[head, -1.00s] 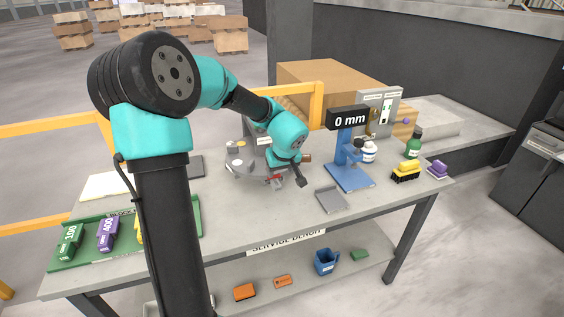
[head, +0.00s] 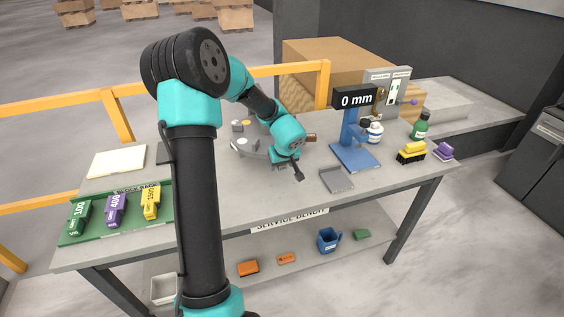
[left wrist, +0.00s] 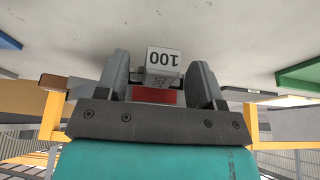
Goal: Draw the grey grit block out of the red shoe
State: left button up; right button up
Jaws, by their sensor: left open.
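The red shoe (left wrist: 155,96) shows directly behind the block, between the finger bases. The fingers stand apart on either side, with a narrow gap beside the block. In the head view, my left gripper (head: 285,166) is low over the bench beside the round grey fixture (head: 245,146). Block and shoe cannot be made out there. My right gripper is not in view.
A green tray (head: 75,238) with green, purple and yellow blocks is at left. A blue gauge stand (head: 356,156) reading 0 mm and a shallow grey tray (head: 336,179) are right of the gripper. Brushes and bottles stand farther right. The front middle bench is clear.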

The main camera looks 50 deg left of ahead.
pick_arm(q)
jog(key=c, duration=1.1)
jog(key=shift+s+d, duration=0.4)
jog(key=shift+d, duration=0.45)
jog(key=shift+s+d, duration=0.4)
jog(key=shift+d, duration=0.45)
jog(key=o, duration=1.1)
jog(key=v, duration=1.7)
jog(key=shift+r, duration=0.25)
jog(key=shift+f, duration=0.1)
